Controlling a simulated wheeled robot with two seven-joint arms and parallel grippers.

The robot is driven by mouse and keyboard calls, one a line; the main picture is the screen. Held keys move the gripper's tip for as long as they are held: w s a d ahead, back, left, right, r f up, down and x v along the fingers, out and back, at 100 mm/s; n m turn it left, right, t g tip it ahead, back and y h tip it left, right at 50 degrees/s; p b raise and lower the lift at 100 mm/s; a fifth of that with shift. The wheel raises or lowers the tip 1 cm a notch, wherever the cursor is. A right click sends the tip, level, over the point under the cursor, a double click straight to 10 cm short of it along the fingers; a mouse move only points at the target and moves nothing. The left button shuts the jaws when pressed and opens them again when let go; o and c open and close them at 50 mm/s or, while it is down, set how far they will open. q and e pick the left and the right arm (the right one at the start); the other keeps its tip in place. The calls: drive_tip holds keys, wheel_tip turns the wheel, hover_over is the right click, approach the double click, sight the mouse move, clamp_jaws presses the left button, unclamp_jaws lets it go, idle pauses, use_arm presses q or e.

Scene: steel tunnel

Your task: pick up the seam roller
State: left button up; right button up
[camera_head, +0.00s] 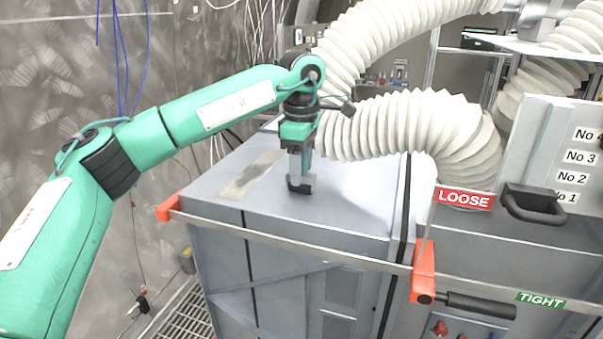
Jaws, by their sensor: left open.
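My left gripper (300,184) points straight down over the top of the grey cabinet (345,205), with its dark fingertips at or just above the surface. The gap between its fingers faces away from the view, so I cannot see what is between them. I cannot make out a seam roller for certain; it may be hidden behind the gripper. My right gripper is not in view.
A ribbed white hose (400,125) bends down behind and right of the gripper. A metal bar (300,243) with orange end brackets (424,272) crosses the cabinet front. The cabinet's front top is clear.

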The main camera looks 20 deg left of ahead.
use_arm(q)
drive_tip(key=shift+c, duration=0.4)
drive_tip(key=c, duration=1.1)
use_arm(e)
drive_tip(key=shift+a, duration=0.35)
use_arm(q)
drive_tip(key=shift+r, duration=0.15)
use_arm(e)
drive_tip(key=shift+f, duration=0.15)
